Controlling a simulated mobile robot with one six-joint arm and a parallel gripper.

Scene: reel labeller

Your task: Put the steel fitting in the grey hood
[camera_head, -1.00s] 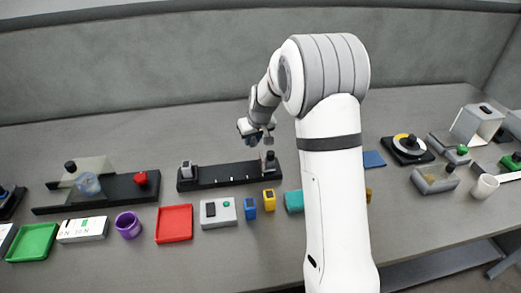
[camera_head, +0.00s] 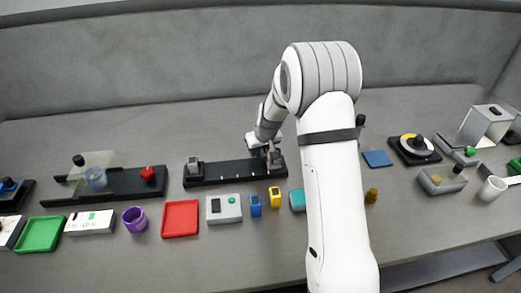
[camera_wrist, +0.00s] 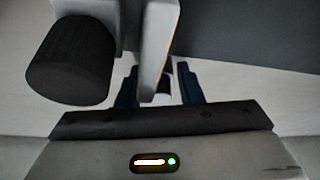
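My gripper (camera_head: 270,158) is low at the right end of a long black rail (camera_head: 230,172), beside an upright grey block. In the wrist view its two dark blue fingers (camera_wrist: 158,88) stand apart, with a small dark part visible between them. A grey upright with a black round knob (camera_wrist: 70,60) is close in front and partly covers the left finger. I cannot make out a steel fitting for certain. An open-fronted, pale grey box, which may be the grey hood (camera_head: 484,122), stands at the far right of the bench.
Yellow (camera_head: 274,197) and blue (camera_head: 256,205) blocks and a grey box with buttons (camera_head: 224,209) stand just in front of the rail. A red tray (camera_head: 180,218) and purple cup (camera_head: 134,220) are left. A black turntable (camera_head: 414,148) is right. Bench behind the rail is clear.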

